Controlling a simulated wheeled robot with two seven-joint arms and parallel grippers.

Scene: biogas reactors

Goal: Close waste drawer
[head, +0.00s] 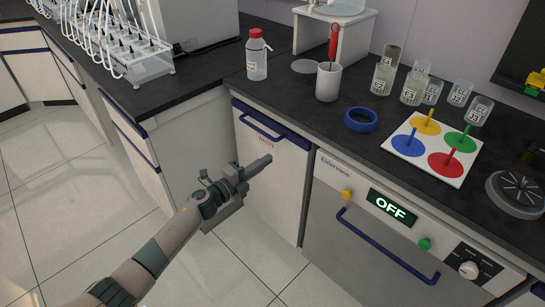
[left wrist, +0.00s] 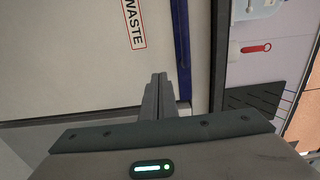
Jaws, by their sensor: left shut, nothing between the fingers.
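The waste drawer (head: 272,173) is a white front under the counter with a blue handle bar along its top and a "WASTE" label. In the head view it looks about level with the cabinet front; I cannot tell whether a small gap is left. My left gripper (head: 258,166) is shut and empty, in front of the drawer's upper part, just below the handle. In the left wrist view the drawer (left wrist: 75,60) fills the left side, and the shut fingers (left wrist: 159,80) point at it near the blue handle (left wrist: 181,50). Contact cannot be told. My right gripper is not in view.
An appliance (head: 350,238) with a blue handle and an "OFF" display (head: 391,207) stands right of the drawer. On the counter are a red-capped bottle (head: 257,55), a white cup (head: 328,81), several jars and a board with coloured discs (head: 433,175). The tiled floor at left is clear.

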